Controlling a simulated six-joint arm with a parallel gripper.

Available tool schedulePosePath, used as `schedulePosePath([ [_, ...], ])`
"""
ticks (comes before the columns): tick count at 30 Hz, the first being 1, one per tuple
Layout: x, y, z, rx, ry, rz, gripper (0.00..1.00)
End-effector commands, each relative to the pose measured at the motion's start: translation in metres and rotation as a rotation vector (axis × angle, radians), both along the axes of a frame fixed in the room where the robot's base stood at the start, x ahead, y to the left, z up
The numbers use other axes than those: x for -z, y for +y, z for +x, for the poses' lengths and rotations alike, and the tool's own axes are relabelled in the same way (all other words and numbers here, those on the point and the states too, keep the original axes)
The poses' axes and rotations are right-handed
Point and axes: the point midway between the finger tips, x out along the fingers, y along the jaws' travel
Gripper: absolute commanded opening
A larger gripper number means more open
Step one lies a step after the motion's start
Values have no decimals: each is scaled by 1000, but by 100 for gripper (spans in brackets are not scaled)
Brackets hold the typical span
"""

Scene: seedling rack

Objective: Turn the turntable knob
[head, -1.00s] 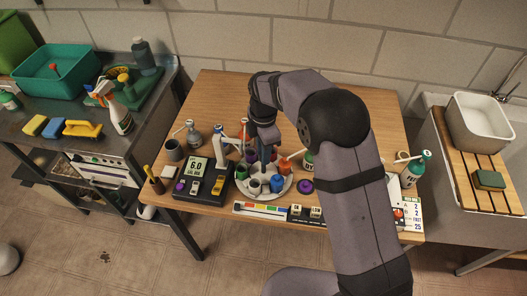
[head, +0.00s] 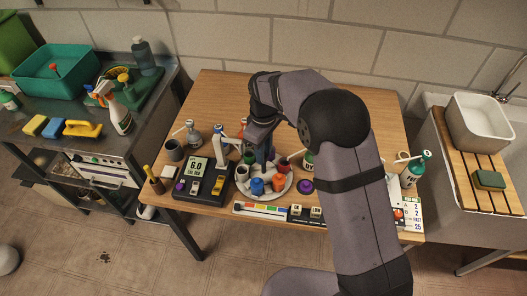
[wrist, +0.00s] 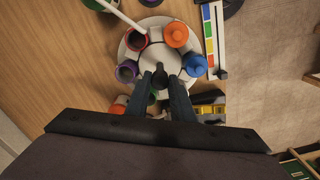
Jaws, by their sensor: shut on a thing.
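The turntable (wrist: 157,56) is a round pale disc carrying several small coloured pots. In the wrist view, my gripper (wrist: 160,76) is shut on the dark knob (wrist: 159,74) at the disc's middle. An orange pot (wrist: 176,35), a blue pot (wrist: 195,65), a red-rimmed pot (wrist: 137,38) and a purple pot (wrist: 127,71) stand around it. In the head view, my gripper (head: 264,160) points down over the disc, with the blue pot (head: 257,187) and orange pot (head: 279,183) at its front. The knob is hidden there.
A dark device with a 6.0 display (head: 197,168) stands left of the turntable. A colour strip (head: 262,209) lies along the front edge. A purple lid (head: 305,186) sits close to the right. The table's back left (head: 220,95) is clear.

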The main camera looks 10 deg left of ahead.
Motion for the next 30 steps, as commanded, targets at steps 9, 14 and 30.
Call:
schedulePosePath([
  [9,-1,0,1,245,-3,1,0],
  [14,-1,0,1,322,-3,1,0],
  [30,-2,0,1,387,-3,2,0],
])
